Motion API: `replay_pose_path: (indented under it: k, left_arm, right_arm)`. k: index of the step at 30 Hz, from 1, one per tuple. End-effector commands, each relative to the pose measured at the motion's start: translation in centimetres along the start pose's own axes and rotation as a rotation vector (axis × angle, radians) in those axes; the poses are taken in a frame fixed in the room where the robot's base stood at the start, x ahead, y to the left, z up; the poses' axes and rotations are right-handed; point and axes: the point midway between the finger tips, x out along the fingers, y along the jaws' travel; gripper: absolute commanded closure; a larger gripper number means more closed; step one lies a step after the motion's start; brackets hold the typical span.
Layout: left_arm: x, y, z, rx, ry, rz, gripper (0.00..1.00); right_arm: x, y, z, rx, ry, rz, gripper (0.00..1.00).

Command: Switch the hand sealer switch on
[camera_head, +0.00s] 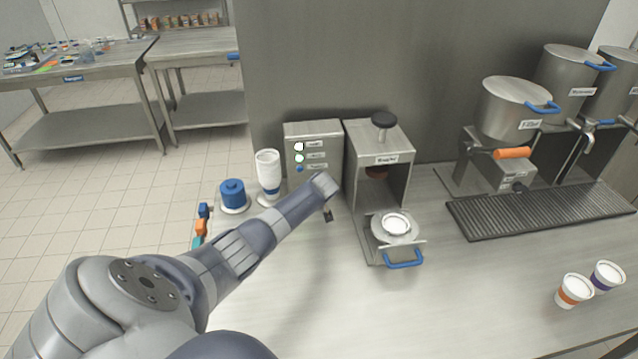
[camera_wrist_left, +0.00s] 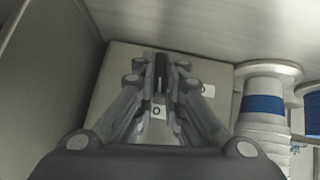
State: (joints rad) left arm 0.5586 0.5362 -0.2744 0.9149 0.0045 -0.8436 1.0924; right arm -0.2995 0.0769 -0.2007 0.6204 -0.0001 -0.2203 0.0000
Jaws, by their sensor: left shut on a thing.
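My left gripper (camera_head: 328,213) is in front of the lower part of a grey control box (camera_head: 325,146). In the left wrist view the gripper (camera_wrist_left: 162,80) is shut on a small dark part at the box face, which seems to be the switch. The fingers hide most of it, so its position cannot be told. The metal press (camera_head: 378,140) with a black knob stands just right of the box. My right gripper is not in view.
A stack of white cups (camera_head: 268,170) and a blue container (camera_head: 233,194) stand left of the box. The press tray (camera_head: 395,228) with a blue handle juts forward. Two cups (camera_head: 573,290) stand at the right, below a drip grate (camera_head: 540,208). The front middle counter is clear.

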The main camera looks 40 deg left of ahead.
Motion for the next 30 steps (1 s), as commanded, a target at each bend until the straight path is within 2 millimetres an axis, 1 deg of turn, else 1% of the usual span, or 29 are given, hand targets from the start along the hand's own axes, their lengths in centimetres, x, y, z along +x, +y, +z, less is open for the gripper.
replay_pose_path:
  k: [10, 26, 27, 29, 30]
  left_arm:
    - [0.09, 0.22, 0.12, 0.096, 0.000, -0.095, 1.00]
    - [0.05, 0.18, 0.02, 0.113, 0.001, -0.112, 1.00]
    - [0.05, 0.18, 0.02, 0.112, 0.001, -0.111, 0.83]
    - [0.05, 0.19, 0.02, 0.112, 0.001, -0.111, 0.70]
    - [0.05, 0.19, 0.02, 0.112, 0.001, -0.111, 0.70]
  right_arm:
    - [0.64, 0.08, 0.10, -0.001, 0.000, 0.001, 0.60]
    - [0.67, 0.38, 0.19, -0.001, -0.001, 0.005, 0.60]
    - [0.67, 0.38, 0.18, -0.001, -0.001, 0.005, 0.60]
    - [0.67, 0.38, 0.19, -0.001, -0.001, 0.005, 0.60]
    - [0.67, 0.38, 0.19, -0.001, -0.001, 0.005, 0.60]
